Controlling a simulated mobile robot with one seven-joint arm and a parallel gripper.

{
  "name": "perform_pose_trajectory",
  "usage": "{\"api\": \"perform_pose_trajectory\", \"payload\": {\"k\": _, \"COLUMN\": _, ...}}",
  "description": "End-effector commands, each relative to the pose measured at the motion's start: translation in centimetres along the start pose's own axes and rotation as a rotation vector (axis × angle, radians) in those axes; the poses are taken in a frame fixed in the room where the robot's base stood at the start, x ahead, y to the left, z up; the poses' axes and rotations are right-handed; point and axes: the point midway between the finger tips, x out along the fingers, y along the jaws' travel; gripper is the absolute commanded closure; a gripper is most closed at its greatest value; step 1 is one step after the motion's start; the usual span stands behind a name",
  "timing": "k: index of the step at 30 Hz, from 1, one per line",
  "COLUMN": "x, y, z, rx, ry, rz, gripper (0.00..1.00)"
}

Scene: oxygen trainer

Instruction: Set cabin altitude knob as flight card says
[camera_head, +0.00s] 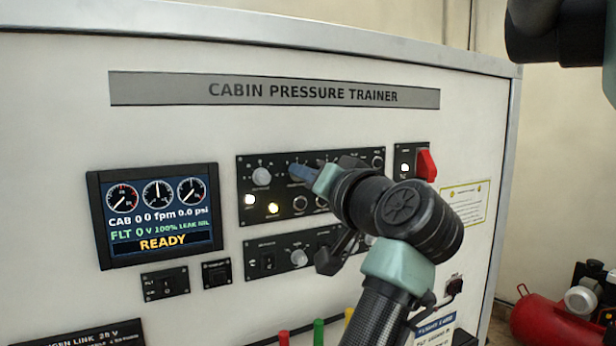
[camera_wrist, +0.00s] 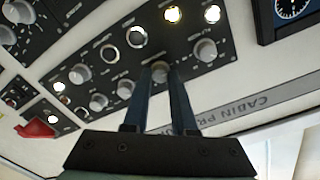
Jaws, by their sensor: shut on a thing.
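My gripper (camera_head: 305,174) is at the upper black control panel (camera_head: 330,162) of the trainer. In the wrist view its two long fingers (camera_wrist: 160,82) are shut on a grey round knob (camera_wrist: 160,70), one finger on each side. This is the second knob from the left in the panel's top row. Its pointer and small label cannot be read. The flight card (camera_head: 436,328), with a blue header, is low on the right, partly hidden by my arm; its values are not legible.
Beside the held knob is another grey knob (camera_head: 261,176), with two lit lamps below. The display (camera_head: 155,215) reads READY. A red guarded switch (camera_head: 426,165) is right of the panel. A lower panel (camera_head: 290,252) and coloured levers (camera_head: 318,332) lie below.

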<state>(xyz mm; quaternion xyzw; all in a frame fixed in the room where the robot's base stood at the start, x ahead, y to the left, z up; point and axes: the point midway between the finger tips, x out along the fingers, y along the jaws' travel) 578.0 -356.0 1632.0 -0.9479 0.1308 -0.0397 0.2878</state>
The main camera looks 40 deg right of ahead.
Motion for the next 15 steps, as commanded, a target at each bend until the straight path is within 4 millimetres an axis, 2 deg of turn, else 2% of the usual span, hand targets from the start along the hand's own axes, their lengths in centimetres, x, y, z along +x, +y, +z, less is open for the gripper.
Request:
{"api": "perform_pose_trajectory", "payload": {"k": 8, "x": -0.01, "y": 0.01, "z": 0.0, "rx": 0.012, "ry": 0.0, "rz": 0.001, "gripper": 1.0}}
{"api": "perform_pose_trajectory", "payload": {"k": 15, "x": 0.0, "y": 0.01, "z": -0.04, "rx": 0.107, "ry": -0.003, "rz": 0.003, "gripper": 1.0}}
